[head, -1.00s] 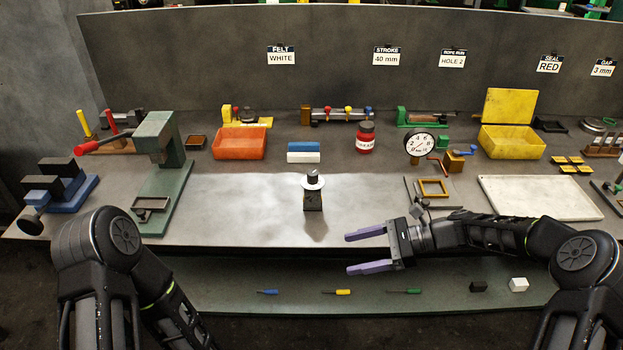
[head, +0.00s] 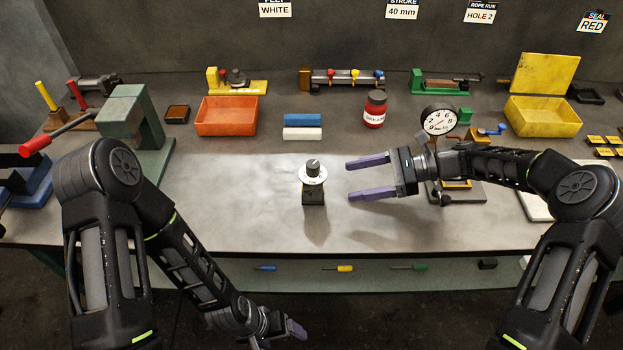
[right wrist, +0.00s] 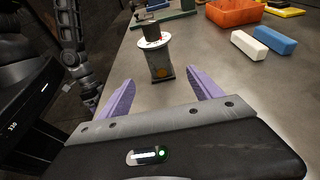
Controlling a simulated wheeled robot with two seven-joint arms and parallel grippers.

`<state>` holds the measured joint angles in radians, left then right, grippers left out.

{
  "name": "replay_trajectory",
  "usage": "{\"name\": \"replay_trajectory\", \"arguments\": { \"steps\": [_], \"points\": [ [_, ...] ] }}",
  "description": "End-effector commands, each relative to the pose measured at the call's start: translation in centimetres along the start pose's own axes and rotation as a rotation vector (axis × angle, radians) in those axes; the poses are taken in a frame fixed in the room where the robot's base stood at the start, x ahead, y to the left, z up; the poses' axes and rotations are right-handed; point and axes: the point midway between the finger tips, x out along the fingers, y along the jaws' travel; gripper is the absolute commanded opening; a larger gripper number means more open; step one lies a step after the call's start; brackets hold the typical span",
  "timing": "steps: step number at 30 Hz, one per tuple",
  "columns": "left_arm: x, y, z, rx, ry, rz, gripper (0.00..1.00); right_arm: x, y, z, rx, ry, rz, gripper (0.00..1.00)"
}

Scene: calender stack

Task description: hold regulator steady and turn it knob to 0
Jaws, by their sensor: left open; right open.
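The regulator (head: 314,190) stands upright on the grey bench, with a dark body, a white round dial and a dark knob (head: 313,165) on top. It also shows in the right wrist view (right wrist: 161,66), ahead of the fingers. The dial marks are too small to read. My right gripper (head: 357,178) is open and empty, just right of the regulator, its purple fingers pointing at it without touching. Its fingers also show in the right wrist view (right wrist: 160,95). My left gripper (head: 290,335) is low in front of the bench edge, apart from the regulator, and partly cut off by the frame.
A round gauge (head: 438,121) stands behind my right wrist. Blue and white blocks (head: 303,134), an orange bin (head: 227,116) and a red jar (head: 375,109) stand behind the regulator. The bench around the regulator is clear. A lower shelf (head: 375,275) holds small tools.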

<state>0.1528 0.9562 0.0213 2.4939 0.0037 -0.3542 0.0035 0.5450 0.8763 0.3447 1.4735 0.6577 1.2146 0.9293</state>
Motion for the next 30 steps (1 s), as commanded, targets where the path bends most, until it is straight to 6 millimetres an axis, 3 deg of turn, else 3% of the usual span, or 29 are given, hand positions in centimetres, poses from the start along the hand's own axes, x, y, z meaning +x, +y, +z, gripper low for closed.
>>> {"name": "replay_trajectory", "arguments": {
  "steps": [8, 24, 30],
  "points": [
    [0.3, -0.1, -0.1, 0.001, 0.001, 0.001, 0.81, 1.4, 0.0, -0.1, 0.0, 0.0, 0.001, 0.75],
    [1.7, -0.5, -0.3, 0.004, 0.006, 0.006, 0.81, 8.6, 0.1, -0.1, -0.001, 0.0, 0.002, 0.75],
    [1.9, -0.5, -0.3, 0.005, 0.007, 0.007, 0.81, 9.9, 0.0, 0.0, 0.0, 0.0, 0.001, 0.75]
  ]
}}
